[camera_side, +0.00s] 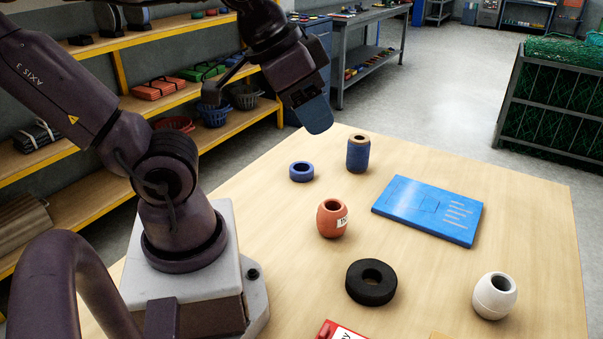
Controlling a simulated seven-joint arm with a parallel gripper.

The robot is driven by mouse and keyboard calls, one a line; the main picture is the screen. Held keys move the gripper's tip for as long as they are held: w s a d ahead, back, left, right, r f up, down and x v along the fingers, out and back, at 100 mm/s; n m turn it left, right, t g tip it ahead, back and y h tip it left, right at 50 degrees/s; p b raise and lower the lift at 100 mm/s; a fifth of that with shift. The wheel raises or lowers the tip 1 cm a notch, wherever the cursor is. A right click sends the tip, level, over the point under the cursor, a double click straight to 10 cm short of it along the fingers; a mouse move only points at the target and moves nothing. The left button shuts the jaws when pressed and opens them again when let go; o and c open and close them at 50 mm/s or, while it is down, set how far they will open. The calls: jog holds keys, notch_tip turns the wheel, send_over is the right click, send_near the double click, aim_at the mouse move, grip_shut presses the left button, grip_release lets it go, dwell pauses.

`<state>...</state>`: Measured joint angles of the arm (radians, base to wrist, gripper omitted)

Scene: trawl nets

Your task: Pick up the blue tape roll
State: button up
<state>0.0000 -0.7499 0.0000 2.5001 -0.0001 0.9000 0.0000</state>
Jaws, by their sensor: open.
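The blue tape roll (301,172) lies flat on the wooden table, left of a blue spool of twine. It is a small dark blue ring with a hole in its middle. My gripper (313,118) is above the table, over and slightly right of the tape roll in the picture. It points down and is clear of the roll. Its blue finger faces the camera, and the other finger is hidden behind it. Nothing shows between the fingers.
The blue twine spool (358,154) stands close right of the roll. An orange float (332,218), black ring (371,282), blue board (428,210) and white float (494,296) are spread on the table (530,210). A red item (338,331) is at the front edge.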

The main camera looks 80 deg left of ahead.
jog(key=o, duration=1)
